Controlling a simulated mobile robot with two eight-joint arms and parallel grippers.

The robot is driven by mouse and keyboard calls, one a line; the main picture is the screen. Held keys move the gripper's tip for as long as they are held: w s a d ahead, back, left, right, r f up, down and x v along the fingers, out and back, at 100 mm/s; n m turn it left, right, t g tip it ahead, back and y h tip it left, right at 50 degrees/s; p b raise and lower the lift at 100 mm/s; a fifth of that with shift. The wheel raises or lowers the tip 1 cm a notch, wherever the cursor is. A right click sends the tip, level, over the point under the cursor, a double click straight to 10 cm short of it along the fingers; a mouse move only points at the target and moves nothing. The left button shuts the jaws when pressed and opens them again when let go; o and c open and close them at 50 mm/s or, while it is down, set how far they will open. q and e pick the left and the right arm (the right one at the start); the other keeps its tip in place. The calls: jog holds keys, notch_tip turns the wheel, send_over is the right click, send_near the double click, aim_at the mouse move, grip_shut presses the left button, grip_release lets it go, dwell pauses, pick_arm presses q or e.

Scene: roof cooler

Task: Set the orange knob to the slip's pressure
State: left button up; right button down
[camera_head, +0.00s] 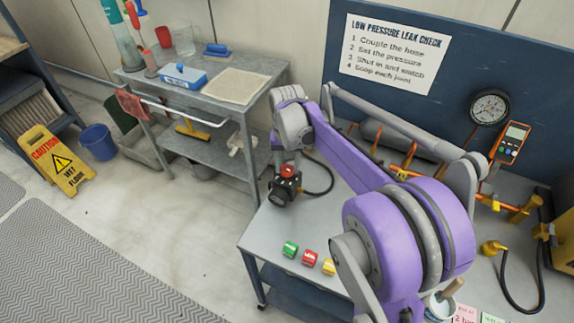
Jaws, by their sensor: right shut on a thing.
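My right arm reaches across the bench, and its gripper (286,166) points down at a small black unit (284,190) near the bench's left edge. The gripper is shut on the orange-red knob (288,171) on top of this unit; the fingers and the knob's setting are too small to read. A black hose runs from the unit. A pink slip (465,315), seemingly marked "2 bar", shows at the bottom edge, partly cut off. A round gauge (490,107) hangs on the blue board; its reading is unclear. My left gripper is not in view.
Green (290,249), red (309,258) and yellow (328,267) small cylinders lie along the bench's front edge. Orange pipework (408,158) and an orange handheld meter (511,140) are at the back right. A grey cart (262,66) stands left of the bench.

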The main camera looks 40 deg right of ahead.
aim_at(287, 169)
jog(key=m, duration=0.4)
jog(key=shift+m, duration=0.3)
dwell(0.3)
jog(key=shift+c, duration=1.7)
grip_release()
notch_tip(287, 169, up, 11)
jog(key=shift+p, duration=0.35)
jog(key=shift+f, duration=0.1)
jog(key=s+a+f+n+t+p, duration=0.1)
jog(key=s+a+f+n+t, duration=0.1)
jog(key=s+a+f+n, duration=0.3)
jog(key=s+a+f+n+t+p, duration=0.1)
jog(key=s+a+f+n+t, duration=0.2)
jog(key=s+a, duration=0.8)
notch_tip(287, 169, down, 2)
jog(key=n, duration=0.4)
jog(key=shift+f+n, duration=0.15)
jog(key=shift+n, duration=0.15)
